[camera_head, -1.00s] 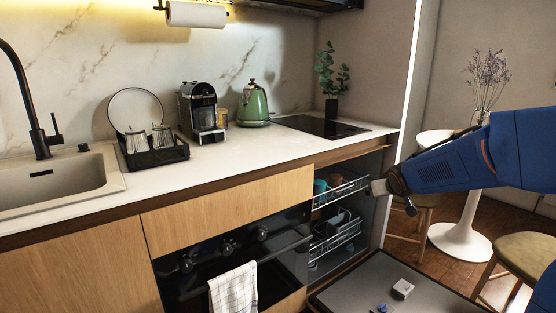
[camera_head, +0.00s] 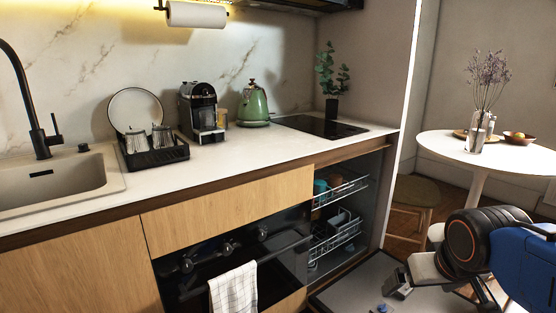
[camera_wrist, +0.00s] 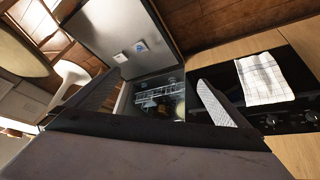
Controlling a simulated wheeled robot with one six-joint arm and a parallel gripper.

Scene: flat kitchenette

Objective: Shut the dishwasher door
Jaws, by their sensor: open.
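The dishwasher door (camera_head: 350,285) is open, folded down and lying about flat in front of the cabinet at the lower right of the head view. Its inner face (camera_wrist: 105,25) also shows in the wrist view, with a pale dispenser box and a blue cap. The dishwasher's wire racks (camera_head: 338,228) sit inside the opening and hold several dishes. My gripper (camera_wrist: 155,98) is open and empty, its two fingers spread in the wrist view. In the head view it is low at the right side of the door, overlapping its edge; I cannot tell whether it touches.
An oven with a checked towel (camera_head: 233,290) on its handle is left of the dishwasher. A round white table (camera_head: 450,150) and a stool (camera_head: 418,190) stand to the right. The counter (camera_head: 230,160) runs above the dishwasher.

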